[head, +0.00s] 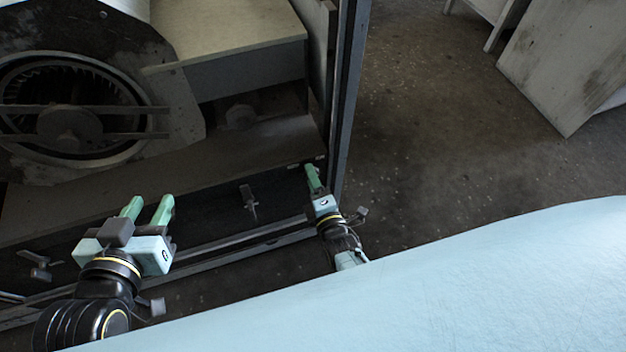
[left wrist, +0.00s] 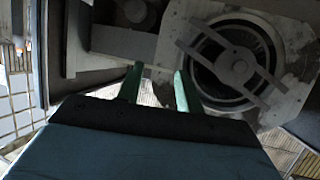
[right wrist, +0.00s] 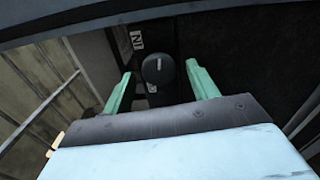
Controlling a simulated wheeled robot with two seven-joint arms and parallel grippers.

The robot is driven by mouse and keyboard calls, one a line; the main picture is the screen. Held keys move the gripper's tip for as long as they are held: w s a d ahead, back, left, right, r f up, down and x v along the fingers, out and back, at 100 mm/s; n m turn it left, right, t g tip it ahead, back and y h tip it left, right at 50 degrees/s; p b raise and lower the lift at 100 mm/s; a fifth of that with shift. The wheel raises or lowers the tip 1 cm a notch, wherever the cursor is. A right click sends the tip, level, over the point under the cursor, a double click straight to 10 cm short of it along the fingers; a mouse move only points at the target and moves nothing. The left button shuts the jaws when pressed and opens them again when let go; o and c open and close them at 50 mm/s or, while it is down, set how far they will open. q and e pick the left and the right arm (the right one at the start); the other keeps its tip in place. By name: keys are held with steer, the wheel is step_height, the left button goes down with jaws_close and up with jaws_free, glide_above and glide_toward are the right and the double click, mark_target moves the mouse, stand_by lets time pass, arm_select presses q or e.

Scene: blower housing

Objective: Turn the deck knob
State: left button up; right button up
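The deck knob (right wrist: 157,68) is a dark, rounded knob with a light mark on its face, on a black panel in the right wrist view. My right gripper (right wrist: 158,78) is open, with one finger to each side of the knob and a visible gap on both sides. In the head view my right gripper (head: 312,176) is seen nearly edge-on at the right end of the dark front deck, and I cannot make out the knob there. My left gripper (head: 148,207) is open and empty above the deck's left part; it also shows in the left wrist view (left wrist: 158,82).
The round blower (head: 72,125) with crossbars lies behind my left gripper. A latch handle (head: 249,201) sits on the deck front between my grippers, another (head: 37,264) at far left. A dark upright post (head: 347,100) stands beside my right gripper. Open floor lies right.

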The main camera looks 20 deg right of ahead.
arm_select(q)
steer(key=s+a+f+g+y+p, duration=0.2)
steer(key=s+a+f+g, duration=0.3)
steer(key=s+f+g, duration=0.3)
steer(key=shift+s+a+f+n+g+y+p, duration=0.3)
steer(key=shift+s+g+p, duration=0.45)
steer(key=shift+s, duration=1.2)
arm_select(e)
steer(key=s, duration=1.3)
steer(key=shift+s+d, duration=0.2)
arm_select(q)
steer(key=shift+d+r, duration=0.1)
